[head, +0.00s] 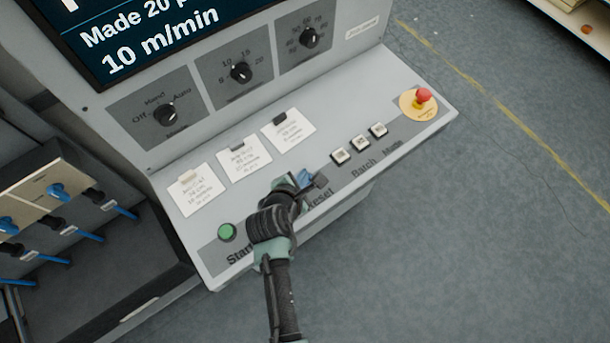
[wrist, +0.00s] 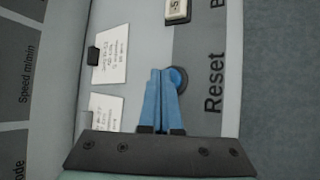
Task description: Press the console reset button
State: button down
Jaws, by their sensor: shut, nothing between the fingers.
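The reset button is a round blue button (wrist: 180,79) with a dark rim, beside the printed word "Reset" in the wrist view. In the head view my gripper and wrist cover its place. My gripper (wrist: 160,72) is shut and empty, its two blue fingers together. In the wrist view the fingertips lie at the button's left edge and overlap part of it. I cannot tell whether they touch it. The blue fingers also show in the head view (head: 304,178), over the console's sloping panel (head: 335,130).
A green Start button (head: 227,232) is left of my gripper. Several small Batch and Mode buttons (head: 360,143) and a red emergency stop (head: 423,96) on a yellow base are to the right. Paper notes (head: 243,158) and rotary knobs (head: 241,73) are behind. Open floor lies at the right.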

jog(key=shift+f, duration=0.45)
dwell(0.6)
jog(key=shift+r, duration=0.1)
jog(key=shift+r+p, duration=0.75)
jog(key=shift+p, duration=0.05)
notch_tip(320, 180, up, 5)
jog(key=p, duration=0.5)
jog(key=shift+r, duration=0.1)
dwell(0.7)
